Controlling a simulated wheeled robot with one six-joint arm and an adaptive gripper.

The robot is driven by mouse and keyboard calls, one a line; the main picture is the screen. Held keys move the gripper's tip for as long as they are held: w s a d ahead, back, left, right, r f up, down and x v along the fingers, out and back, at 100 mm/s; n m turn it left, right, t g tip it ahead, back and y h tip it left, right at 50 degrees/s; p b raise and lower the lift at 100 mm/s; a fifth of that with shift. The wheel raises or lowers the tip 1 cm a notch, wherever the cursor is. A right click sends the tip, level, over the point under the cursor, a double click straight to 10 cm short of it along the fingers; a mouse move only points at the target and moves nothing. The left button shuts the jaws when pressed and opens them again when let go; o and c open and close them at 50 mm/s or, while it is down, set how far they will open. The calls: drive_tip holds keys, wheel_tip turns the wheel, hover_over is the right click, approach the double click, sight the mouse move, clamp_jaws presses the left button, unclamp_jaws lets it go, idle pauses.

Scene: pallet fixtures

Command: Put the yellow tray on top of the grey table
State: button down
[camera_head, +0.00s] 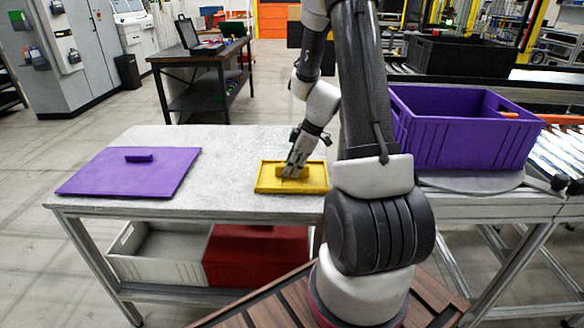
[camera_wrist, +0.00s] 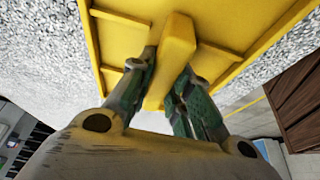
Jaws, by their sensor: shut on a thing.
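The yellow tray (camera_head: 263,178) is a flat rectangle with a raised rim and a central block-shaped handle. It is level over the right part of the grey table (camera_head: 225,160), near its front edge. It looks on or very close to the surface; I cannot tell whether it touches. My gripper (camera_head: 293,171) points down at the tray and is shut on its handle. In the wrist view the fingers (camera_wrist: 168,95) clasp both sides of the handle, and the yellow tray (camera_wrist: 118,38) fills the upper middle, with speckled tabletop around it.
A purple lid (camera_head: 105,175) with a handle lies on the table's left side. A purple bin (camera_head: 465,145) stands to the right, beyond my arm. A grey crate (camera_head: 155,271) and a red crate (camera_head: 255,262) sit on the lower shelf. The table's middle is clear.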

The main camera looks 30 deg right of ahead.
drive_tip(key=c, duration=1.3)
unclamp_jaws()
drive_tip(key=shift+f, duration=0.1)
drive_tip(key=v, duration=1.1)
drive_tip(key=s+a+r+m+h, duration=0.1)
drive_tip(key=s+a+r+m, duration=0.25)
drive_tip(key=s+r, duration=0.2)
drive_tip(key=s+a+r+m+h, duration=0.1)
drive_tip(key=s+a+r+m, duration=0.1)
drive_tip(key=s+a+r, duration=0.4)
drive_tip(key=shift+s+a+r+m+t+h, duration=0.1)
drive_tip(key=shift+s+r+m+t+h, duration=0.2)
drive_tip(key=shift+s+r+m, duration=0.85)
drive_tip(key=shift+s+a+r+m+t+h, duration=0.25)
drive_tip(key=shift+s+m, duration=0.5)
drive_tip(key=shift+s, duration=1)
drive_tip(key=shift+s+d+r+m+t+h, duration=0.1)
drive_tip(key=shift+s+r+m+t+h, duration=0.35)
drive_tip(key=shift+s+m, duration=0.8)
